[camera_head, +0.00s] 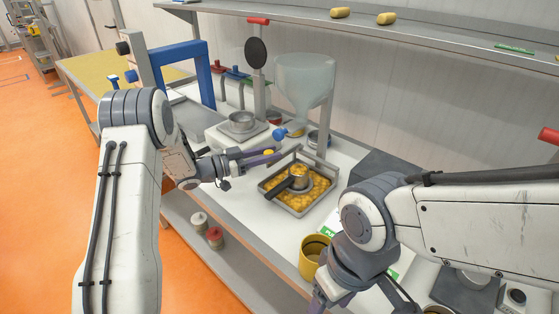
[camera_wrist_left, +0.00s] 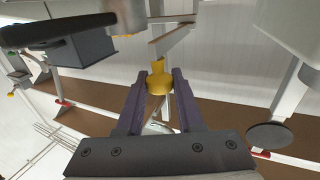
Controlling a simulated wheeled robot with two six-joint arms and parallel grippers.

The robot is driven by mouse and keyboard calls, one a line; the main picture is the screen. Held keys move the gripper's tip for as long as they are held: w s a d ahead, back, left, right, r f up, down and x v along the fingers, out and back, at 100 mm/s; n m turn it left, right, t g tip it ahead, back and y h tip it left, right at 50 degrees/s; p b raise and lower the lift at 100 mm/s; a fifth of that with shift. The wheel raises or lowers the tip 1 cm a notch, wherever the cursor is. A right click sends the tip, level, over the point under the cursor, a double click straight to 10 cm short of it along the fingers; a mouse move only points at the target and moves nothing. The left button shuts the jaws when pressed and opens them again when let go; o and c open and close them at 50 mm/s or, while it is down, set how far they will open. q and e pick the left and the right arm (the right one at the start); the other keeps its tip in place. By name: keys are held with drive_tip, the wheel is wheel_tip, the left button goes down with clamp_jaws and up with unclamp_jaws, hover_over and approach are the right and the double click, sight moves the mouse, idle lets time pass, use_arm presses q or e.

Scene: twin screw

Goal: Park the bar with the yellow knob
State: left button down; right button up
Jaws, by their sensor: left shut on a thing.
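The yellow knob (camera_wrist_left: 159,82) sits between the two purple fingers of my left gripper (camera_wrist_left: 160,92) in the left wrist view, and the gripper is shut on it. A pale metal bar (camera_wrist_left: 172,39) shows just beyond the knob; how they join is not clear. In the head view the yellow knob (camera_head: 268,152) shows at the fingers of my left gripper (camera_head: 274,156), behind the tray's left corner. My right gripper (camera_head: 318,300) is at the bottom edge, partly cut off and hidden by its wrist, so its opening cannot be told.
A metal tray (camera_head: 263,188) of yellow pieces holds a black-handled metal cup (camera_head: 299,178). A clear hopper (camera_head: 303,75) stands behind it. A yellow cup (camera_head: 312,262) stands near my right wrist. A pan on a scale (camera_head: 241,122) sits behind my left gripper.

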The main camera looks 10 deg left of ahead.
use_arm(q)
drive_tip(key=shift+w+a, duration=0.1)
drive_tip(key=shift+a, duration=0.1)
drive_tip(key=c, duration=0.5)
unclamp_jaws()
drive_tip(key=shift+a, duration=0.1)
drive_tip(key=b+v, duration=0.2)
drive_tip(key=v, duration=0.8)
drive_tip(key=shift+s, duration=0.25)
